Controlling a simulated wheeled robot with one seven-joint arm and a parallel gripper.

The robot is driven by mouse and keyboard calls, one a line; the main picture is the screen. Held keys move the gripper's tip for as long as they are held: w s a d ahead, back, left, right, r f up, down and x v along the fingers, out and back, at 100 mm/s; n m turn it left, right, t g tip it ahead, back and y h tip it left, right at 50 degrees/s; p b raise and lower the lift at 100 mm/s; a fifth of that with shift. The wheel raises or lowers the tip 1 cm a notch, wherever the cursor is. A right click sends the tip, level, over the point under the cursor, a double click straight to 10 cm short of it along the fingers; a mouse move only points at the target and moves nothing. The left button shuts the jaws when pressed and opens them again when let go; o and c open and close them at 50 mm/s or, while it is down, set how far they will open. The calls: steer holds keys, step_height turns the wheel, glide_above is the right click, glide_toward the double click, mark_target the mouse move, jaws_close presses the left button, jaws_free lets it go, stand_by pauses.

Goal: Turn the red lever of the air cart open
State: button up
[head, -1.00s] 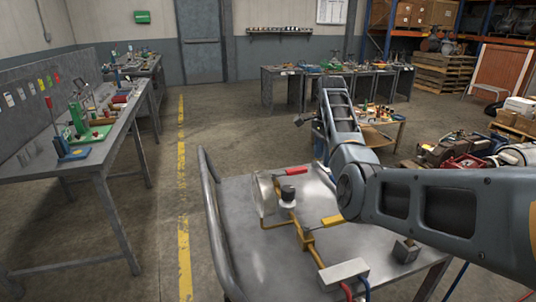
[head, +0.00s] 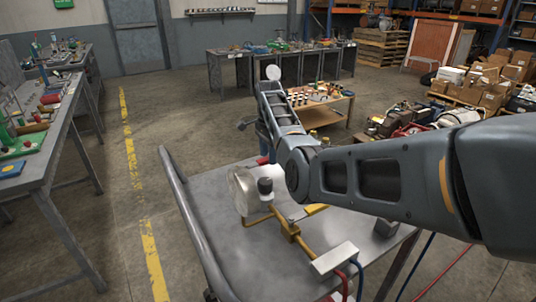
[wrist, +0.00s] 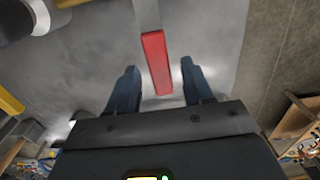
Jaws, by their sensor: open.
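The air cart (head: 225,255) has a grey metal top with yellow pipework (head: 290,229), a black knob (head: 265,186) and a clear cylinder (head: 241,190). In the head view my arm covers most of the red lever (head: 262,160); only a bit of red shows. In the wrist view the red lever (wrist: 157,62) reaches down between the two fingers of my gripper (wrist: 159,72). The gripper is open, with a visible gap on each side of the lever. A yellow lever (head: 316,209) sits on the same pipework, partly behind my arm.
The cart's tubular handle (head: 190,222) runs along its left side. A white block (head: 334,257) with red and blue hoses is at the front. A workbench (head: 45,165) stands to the left, and a low wooden table (head: 318,108) behind. The floor left of the cart is clear.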

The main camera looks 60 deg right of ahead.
steer(key=shift+f, duration=0.35)
steer(key=shift+c, duration=0.5)
jaws_close()
